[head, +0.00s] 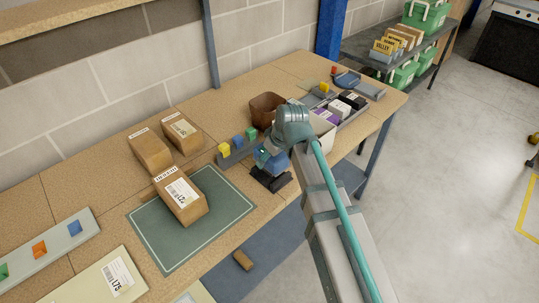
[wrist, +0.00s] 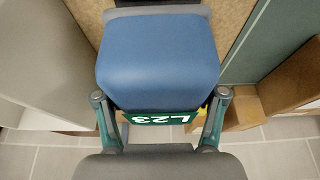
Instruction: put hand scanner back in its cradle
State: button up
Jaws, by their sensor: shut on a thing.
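My gripper (head: 268,152) is over the workbench in the head view, beyond the green mat's right end. It is shut on a blue, rounded block-like thing, which I take to be the hand scanner (head: 267,163). In the wrist view the scanner (wrist: 158,58) sits between the two fingers of my gripper (wrist: 160,103), with a dark green L23 label at its near edge. A dark block (head: 268,181) lies right below it in the head view; I cannot tell whether this is the cradle or whether they touch. The scanner's underside is hidden.
A green mat (head: 150,233) with a labelled carton (head: 180,196) lies to the left. A grey rack with coloured blocks (head: 237,151) is close behind the gripper. A brown bin (head: 265,107) and a divided tray (head: 350,117) stand beyond.

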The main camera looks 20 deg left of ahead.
jog(key=shift+f, duration=0.4)
jog(key=shift+f, duration=0.4)
dwell(0.6)
jog(key=shift+f+b, duration=0.35)
jog(key=shift+b, duration=0.05)
jog(key=shift+f+b, duration=0.3)
jog(key=shift+f, duration=0.3)
jog(key=o, duration=1.8)
jog(key=shift+o, duration=0.2)
jog(key=shift+r, duration=0.1)
